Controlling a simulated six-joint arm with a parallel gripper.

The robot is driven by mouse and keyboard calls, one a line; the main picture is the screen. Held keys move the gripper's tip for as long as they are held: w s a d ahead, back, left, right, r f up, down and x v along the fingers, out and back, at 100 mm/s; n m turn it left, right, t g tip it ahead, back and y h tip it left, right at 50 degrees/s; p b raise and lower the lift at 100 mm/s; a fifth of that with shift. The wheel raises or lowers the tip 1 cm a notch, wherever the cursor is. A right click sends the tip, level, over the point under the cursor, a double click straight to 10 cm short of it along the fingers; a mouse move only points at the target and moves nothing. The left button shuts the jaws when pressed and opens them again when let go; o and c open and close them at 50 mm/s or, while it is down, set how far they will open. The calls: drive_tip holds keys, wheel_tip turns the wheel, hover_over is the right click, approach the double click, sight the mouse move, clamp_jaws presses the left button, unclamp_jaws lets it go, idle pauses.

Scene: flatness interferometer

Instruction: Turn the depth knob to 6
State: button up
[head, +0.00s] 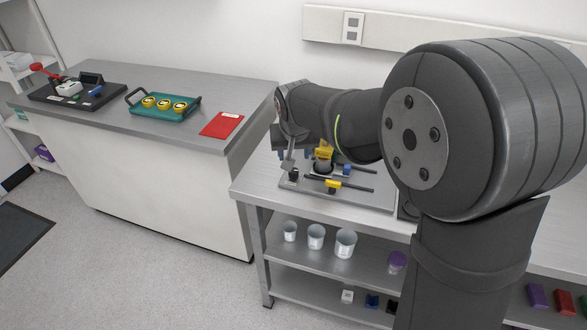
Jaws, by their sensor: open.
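The flatness interferometer appears to be the instrument on the grey base plate (352,196) on the right bench, partly hidden behind my arm. It carries a yellow part (323,153) above a dark round piece, a yellow block (333,184) on a dark rod, and a small blue part (347,169). I cannot tell which part is the depth knob, and no scale number can be read. My gripper (288,155) is over the left end of the plate, small and partly hidden by my wrist. It is open, and I see nothing held in it.
The left bench holds a black tray (48,96) of tools, a teal tray (180,113) with yellow round pieces, and a red clipboard (222,124). Cups (315,237) stand on the shelf below the right bench. A gap separates the benches at the front.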

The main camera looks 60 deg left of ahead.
sight(293, 171)
drive_tip(key=x, duration=1)
drive_tip(key=shift+d, duration=0.1)
drive_tip(key=c, duration=1)
